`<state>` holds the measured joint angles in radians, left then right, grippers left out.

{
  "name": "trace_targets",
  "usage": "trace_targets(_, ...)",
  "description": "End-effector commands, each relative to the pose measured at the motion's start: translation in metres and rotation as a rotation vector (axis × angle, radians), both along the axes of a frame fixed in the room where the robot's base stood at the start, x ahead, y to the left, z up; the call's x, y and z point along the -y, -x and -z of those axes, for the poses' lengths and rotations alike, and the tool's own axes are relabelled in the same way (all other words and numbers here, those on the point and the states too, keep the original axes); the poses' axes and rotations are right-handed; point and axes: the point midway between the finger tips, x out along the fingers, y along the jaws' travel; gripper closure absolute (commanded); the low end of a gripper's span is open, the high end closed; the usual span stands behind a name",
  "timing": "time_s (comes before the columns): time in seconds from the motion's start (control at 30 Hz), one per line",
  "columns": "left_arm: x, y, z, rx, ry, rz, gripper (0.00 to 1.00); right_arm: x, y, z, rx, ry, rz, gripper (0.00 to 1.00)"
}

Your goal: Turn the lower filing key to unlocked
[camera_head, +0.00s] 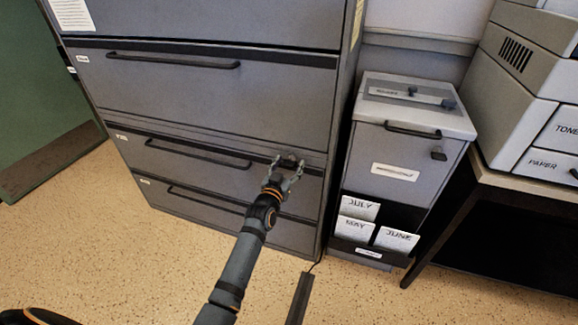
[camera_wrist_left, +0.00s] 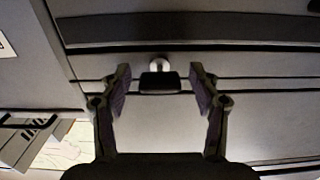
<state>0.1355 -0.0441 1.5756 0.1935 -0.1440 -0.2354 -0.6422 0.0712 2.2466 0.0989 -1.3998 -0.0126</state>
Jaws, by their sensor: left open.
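The lower filing key (camera_wrist_left: 158,83) is a dark block on a round silver lock in the front of the large grey filing cabinet (camera_head: 215,100). It also shows as a small dark piece in the head view (camera_head: 290,160), partly hidden by my gripper. My left gripper (camera_head: 288,168) is open in front of the cabinet, near the right end of a drawer. In the left wrist view its fingertips (camera_wrist_left: 160,88) stand on either side of the key, with a gap on both sides. My right gripper is not in view.
Long black drawer handles (camera_head: 200,155) run left of the gripper. A narrow grey cabinet (camera_head: 405,150) with its own dark knobs and month cards (camera_head: 357,230) stands to the right. A dark table (camera_head: 520,190) holds paper and toner boxes.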

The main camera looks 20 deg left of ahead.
Motion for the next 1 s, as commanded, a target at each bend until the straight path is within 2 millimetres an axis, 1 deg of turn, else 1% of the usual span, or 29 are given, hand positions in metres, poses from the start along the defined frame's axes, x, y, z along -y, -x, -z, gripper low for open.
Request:
trace_targets(0.27,0.0000,-0.0024,-0.0001,0.000,0.000,0.000,0.38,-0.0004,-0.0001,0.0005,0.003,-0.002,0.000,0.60)
trace_targets(0.37,0.0000,-0.0023,-0.0001,0.000,0.000,0.000,0.50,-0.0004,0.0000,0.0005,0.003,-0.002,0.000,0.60)
trace_targets(0.6,0.0000,-0.0021,0.0000,0.000,0.000,0.000,0.83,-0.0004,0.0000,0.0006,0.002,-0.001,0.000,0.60)
trace_targets(0.67,0.0000,-0.0021,0.0000,0.000,0.000,0.000,0.91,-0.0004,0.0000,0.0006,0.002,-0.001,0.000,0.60)
trace_targets(0.7,0.0000,-0.0021,0.0000,0.000,0.000,0.000,0.93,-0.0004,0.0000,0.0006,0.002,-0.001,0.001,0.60)
trace_targets(1.0,0.0001,-0.0021,-0.0010,-0.003,0.051,0.000,0.93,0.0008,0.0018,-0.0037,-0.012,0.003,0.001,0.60)
